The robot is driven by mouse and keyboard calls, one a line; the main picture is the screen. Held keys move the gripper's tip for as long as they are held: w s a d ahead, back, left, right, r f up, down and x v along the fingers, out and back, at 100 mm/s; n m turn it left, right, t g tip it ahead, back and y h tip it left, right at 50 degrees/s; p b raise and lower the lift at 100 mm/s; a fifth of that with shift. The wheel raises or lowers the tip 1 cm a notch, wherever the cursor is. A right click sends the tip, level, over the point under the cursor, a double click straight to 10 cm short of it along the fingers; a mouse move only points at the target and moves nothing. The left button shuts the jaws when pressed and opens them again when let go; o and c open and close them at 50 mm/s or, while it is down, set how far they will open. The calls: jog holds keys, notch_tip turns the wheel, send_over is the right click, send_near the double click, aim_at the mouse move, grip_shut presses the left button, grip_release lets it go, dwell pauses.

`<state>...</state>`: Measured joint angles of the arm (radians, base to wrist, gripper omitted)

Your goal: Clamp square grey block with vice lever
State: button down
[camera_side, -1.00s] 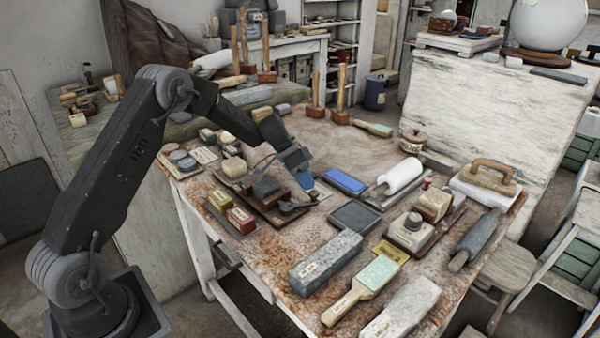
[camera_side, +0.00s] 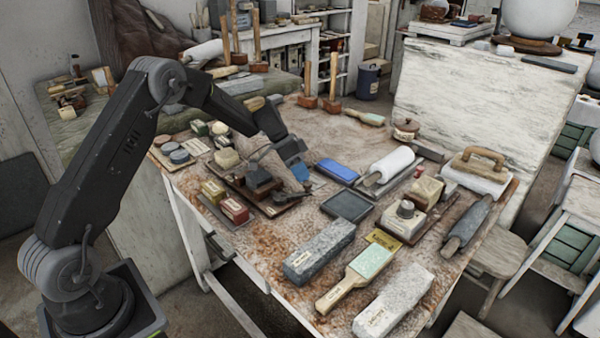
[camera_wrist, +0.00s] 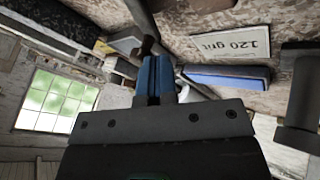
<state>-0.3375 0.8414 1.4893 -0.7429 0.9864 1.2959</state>
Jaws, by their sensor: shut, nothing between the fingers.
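The square grey block (camera_side: 258,178) is a small dark block on the wooden-based vice (camera_side: 275,209), left of the middle of the bench in the side view. A dark lever end (camera_side: 316,187) shows at the vice's right side. My gripper (camera_side: 302,175) has blue fingers, pointing down just above and left of that lever end. In the wrist view the blue fingers (camera_wrist: 153,80) are together with nothing between them. A dark bar shows beyond them there. I cannot tell whether the fingers touch the lever. The arm partly hides the vice.
A blue block (camera_side: 338,171) and a white roller (camera_side: 388,165) lie right of my gripper. Red and yellow boxes (camera_side: 234,208) stand left of the vice. A dark tray (camera_side: 347,206) and a long grey stone (camera_side: 320,250) lie nearer. Some bench surface is bare behind.

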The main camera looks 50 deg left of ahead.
aim_at(307, 184)
jog(key=d+m+g, duration=0.2)
jog(key=m, duration=0.1)
jog(key=shift+s, duration=0.25)
jog(key=m, duration=0.1)
jog(key=d+m+g, duration=0.1)
jog(key=m, duration=0.1)
jog(key=shift+s+d+g, duration=0.3)
jog(key=shift+s, duration=0.1)
jog(key=m, duration=0.1)
jog(key=s+d+m+g, duration=0.1)
jog(key=m+g, duration=0.1)
jog(key=shift+s+d+m+y, duration=0.25)
jog(key=shift+m+y, duration=0.05)
jog(key=shift+y, duration=0.1)
jog(key=shift+s+d+m+g+y, duration=0.3)
jog(key=shift+s+m, duration=0.1)
jog(key=shift+m, duration=0.3)
jog(key=shift+s+d+m+g+y, duration=0.2)
jog(key=shift+s+m+g, duration=0.15)
jog(key=shift+m, duration=0.35)
jog(key=v, duration=1.2)
jog(key=shift+a, duration=0.1)
